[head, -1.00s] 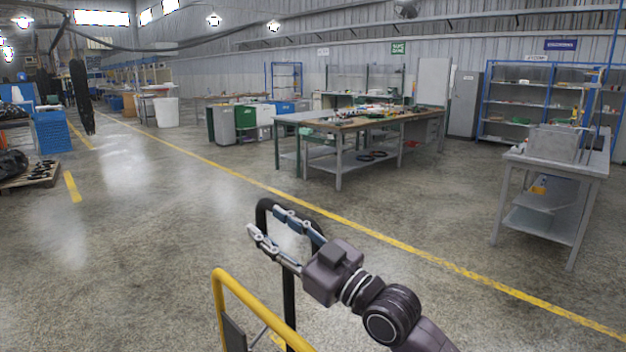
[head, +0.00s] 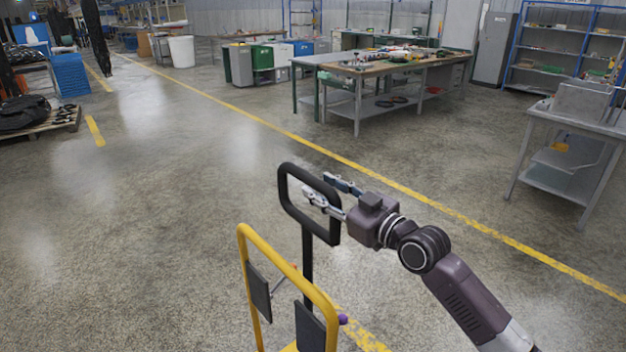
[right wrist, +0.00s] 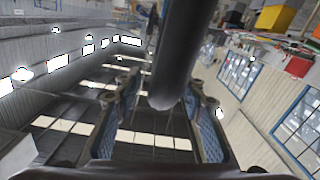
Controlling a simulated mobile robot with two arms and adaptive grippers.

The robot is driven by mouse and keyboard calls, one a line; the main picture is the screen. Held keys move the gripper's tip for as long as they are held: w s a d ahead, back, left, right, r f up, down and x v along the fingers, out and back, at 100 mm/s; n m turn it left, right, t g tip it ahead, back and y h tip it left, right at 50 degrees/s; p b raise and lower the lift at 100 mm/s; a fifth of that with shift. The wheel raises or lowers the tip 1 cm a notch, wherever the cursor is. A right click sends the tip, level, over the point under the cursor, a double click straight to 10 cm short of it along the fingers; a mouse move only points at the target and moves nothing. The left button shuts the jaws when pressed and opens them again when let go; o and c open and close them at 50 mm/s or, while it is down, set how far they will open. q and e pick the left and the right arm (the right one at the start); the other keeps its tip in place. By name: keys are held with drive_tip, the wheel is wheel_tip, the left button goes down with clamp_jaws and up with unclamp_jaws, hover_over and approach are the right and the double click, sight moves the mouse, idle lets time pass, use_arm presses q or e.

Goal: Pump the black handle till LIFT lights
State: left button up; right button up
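The black handle (head: 284,200) is an upright rounded loop on a black post, beside a yellow tubular frame (head: 262,250) with dark panels. My right gripper (head: 320,187) is at the loop's upper right side, with one finger showing across the loop's opening and the other by its outer edge. In the right wrist view a thick black bar (right wrist: 178,55) comes between the two spread fingers (right wrist: 163,95). The fingers look open; I cannot tell whether they touch the bar. My left gripper is not in view. No LIFT light can be made out.
A small purple ball (head: 342,319) sits by the yellow frame's right side. A workbench (head: 340,66) stands far back and a grey table (head: 570,122) at the right. The concrete floor around the frame is clear, crossed by a yellow line (head: 400,187).

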sight(312, 182)
drive_tip(key=shift+x, duration=1.95)
clamp_jaws()
